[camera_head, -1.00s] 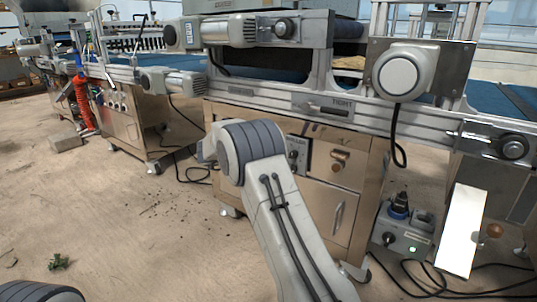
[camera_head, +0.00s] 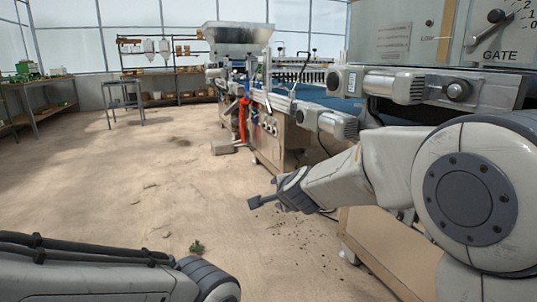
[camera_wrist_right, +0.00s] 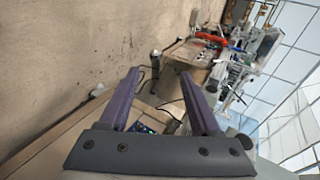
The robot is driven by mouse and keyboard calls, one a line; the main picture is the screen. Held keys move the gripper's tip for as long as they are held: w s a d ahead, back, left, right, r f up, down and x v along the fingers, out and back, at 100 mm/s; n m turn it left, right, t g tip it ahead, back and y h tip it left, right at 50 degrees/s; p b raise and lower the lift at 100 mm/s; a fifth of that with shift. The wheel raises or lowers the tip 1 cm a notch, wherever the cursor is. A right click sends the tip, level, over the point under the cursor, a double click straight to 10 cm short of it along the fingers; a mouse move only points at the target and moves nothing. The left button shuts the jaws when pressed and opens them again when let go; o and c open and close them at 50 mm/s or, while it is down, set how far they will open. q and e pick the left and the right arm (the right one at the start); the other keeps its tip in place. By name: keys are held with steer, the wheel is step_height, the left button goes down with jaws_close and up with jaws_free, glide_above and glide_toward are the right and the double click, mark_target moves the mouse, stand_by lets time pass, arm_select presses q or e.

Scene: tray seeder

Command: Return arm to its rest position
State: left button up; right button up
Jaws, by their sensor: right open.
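My right arm comes in from the right in the head view, folded and reaching left in front of the seeder line. Its gripper (camera_head: 258,202) is small there, over the bare floor and left of the machine cabinet. In the right wrist view my right gripper (camera_wrist_right: 160,76) has its two fingers spread apart with nothing between them. My left arm lies across the lower left of the head view. Its gripper is not in the picture.
A hopper (camera_head: 238,33) and a red coiled hose (camera_head: 243,119) are farther back. The floor at left is open.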

steer(key=s+a+f+n+g+y+p, duration=0.1)
steer(key=s+a+n+g, duration=0.25)
steer(key=s+n, duration=0.4)
steer(key=s+a+f+n+g+y+p, duration=0.1)
steer(key=s+a+n+g+y, duration=0.2)
steer(key=s, duration=0.8)
steer(key=s+d+f+n+g+h+p, duration=0.25)
steer(key=s+d+n, duration=0.2)
steer(key=s, duration=0.55)
steer(key=s+d+f+n+g+h+p, duration=0.1)
steer(key=s+d+n+g+h, duration=0.15)
steer(key=s+n, duration=0.55)
step_height(320, 180, up, 37)
steer(key=s+d+m+p, duration=0.1)
steer(key=s+p, duration=0.1)
steer(key=p, duration=3.5)
steer(key=shift+s+d+h, duration=0.3)
steer(key=shift+s+d, duration=0.1)
steer(key=shift+r, duration=0.1)
